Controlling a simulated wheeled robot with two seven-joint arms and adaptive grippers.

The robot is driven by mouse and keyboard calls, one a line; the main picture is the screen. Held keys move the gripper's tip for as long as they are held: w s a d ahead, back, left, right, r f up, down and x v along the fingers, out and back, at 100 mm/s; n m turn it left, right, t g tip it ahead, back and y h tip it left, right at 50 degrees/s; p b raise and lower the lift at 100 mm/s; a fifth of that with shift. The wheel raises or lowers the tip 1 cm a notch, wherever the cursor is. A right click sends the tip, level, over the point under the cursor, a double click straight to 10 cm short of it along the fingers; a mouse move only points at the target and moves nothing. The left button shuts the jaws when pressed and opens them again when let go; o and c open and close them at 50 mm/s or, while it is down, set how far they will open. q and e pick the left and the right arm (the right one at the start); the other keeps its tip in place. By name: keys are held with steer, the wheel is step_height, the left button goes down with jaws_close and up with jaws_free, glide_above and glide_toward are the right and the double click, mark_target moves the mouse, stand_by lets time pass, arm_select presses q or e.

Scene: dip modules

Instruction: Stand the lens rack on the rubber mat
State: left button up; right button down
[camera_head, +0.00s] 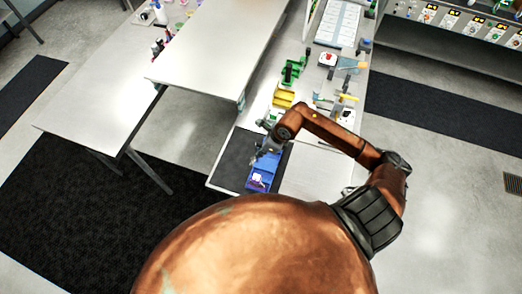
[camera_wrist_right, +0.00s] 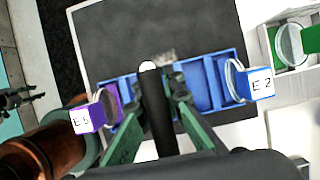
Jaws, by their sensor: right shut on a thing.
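The blue lens rack (camera_head: 265,170) is at the right part of the dark rubber mat (camera_head: 232,160) in the head view. My right gripper (camera_head: 262,154) is over it. In the right wrist view the rack (camera_wrist_right: 205,84) lies across the picture over the mat (camera_wrist_right: 195,30). A purple-framed lens marked E5 (camera_wrist_right: 95,113) is at its left end and a blue-framed lens marked E2 (camera_wrist_right: 250,82) at its right end. My right gripper (camera_wrist_right: 157,95) is shut on the rack's middle. I cannot tell whether the rack touches the mat. My left gripper does not show clearly.
A yellow bin (camera_head: 283,102) and a green holder (camera_head: 291,72) stand farther back on the bench. A white holder with a green lens (camera_wrist_right: 290,45) is right of the rack. A bare grey table (camera_head: 215,45) stands left of the bench. The mat's left part is clear.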

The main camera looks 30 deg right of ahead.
steer(key=shift+f, duration=0.1)
steer(key=c, duration=2.1)
jaws_free()
steer(key=b+v, duration=0.2)
steer(key=v, duration=0.9)
steer(key=shift+d, duration=0.1)
steer(key=shift+s+d+r, duration=0.1)
steer(key=shift+s+r, duration=0.05)
steer(key=shift+r, duration=0.45)
